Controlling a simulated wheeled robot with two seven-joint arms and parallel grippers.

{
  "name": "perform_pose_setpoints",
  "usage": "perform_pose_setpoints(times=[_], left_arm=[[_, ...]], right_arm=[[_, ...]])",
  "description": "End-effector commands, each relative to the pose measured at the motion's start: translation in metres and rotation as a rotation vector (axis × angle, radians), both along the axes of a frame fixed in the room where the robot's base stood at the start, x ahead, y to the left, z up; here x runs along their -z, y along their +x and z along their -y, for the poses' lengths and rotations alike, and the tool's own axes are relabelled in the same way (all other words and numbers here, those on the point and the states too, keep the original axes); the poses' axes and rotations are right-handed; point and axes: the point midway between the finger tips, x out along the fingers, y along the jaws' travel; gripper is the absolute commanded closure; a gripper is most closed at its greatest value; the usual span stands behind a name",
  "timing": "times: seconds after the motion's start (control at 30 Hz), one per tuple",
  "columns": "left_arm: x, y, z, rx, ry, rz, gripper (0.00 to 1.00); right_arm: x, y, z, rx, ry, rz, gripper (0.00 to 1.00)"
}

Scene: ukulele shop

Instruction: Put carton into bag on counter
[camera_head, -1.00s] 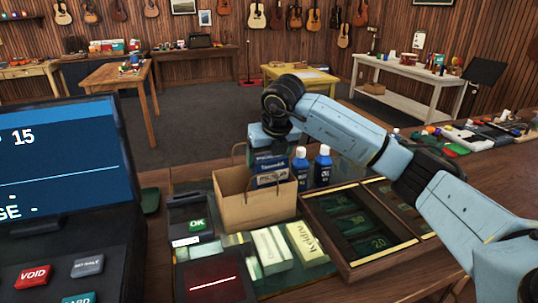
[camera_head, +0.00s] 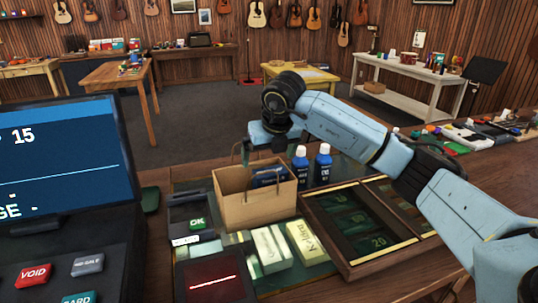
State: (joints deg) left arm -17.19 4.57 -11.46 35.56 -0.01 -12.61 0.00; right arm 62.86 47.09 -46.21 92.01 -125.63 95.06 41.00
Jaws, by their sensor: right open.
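The brown paper bag (camera_head: 255,205) stands upright and open on the counter (camera_head: 160,180). A dark blue carton (camera_head: 268,177) sits inside the bag, with only its upper part showing above the front rim. My right gripper (camera_head: 277,147) is open above the bag and apart from the carton. Its fingers are small and partly hard to make out at the bag's handle. My left gripper is not in view.
Two blue bottles with white caps (camera_head: 322,165) stand right of the bag. A wooden cash tray (camera_head: 360,225) lies to the right. A register screen (camera_head: 65,160) fills the left.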

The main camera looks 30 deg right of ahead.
Motion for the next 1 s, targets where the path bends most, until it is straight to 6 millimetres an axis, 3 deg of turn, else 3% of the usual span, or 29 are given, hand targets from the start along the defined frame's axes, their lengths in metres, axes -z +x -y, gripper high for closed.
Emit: perform_pose_setpoints(times=[0.4,0.6,1.0], left_arm=[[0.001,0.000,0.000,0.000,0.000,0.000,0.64],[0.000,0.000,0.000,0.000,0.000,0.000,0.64],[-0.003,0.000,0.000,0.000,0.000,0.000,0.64]], right_arm=[[-0.078,-0.033,-0.006,-0.001,-0.001,0.006,0.00],[-0.108,-0.046,-0.009,0.000,0.000,0.005,0.00],[-0.122,-0.052,-0.010,0.000,0.000,0.002,0.00]])
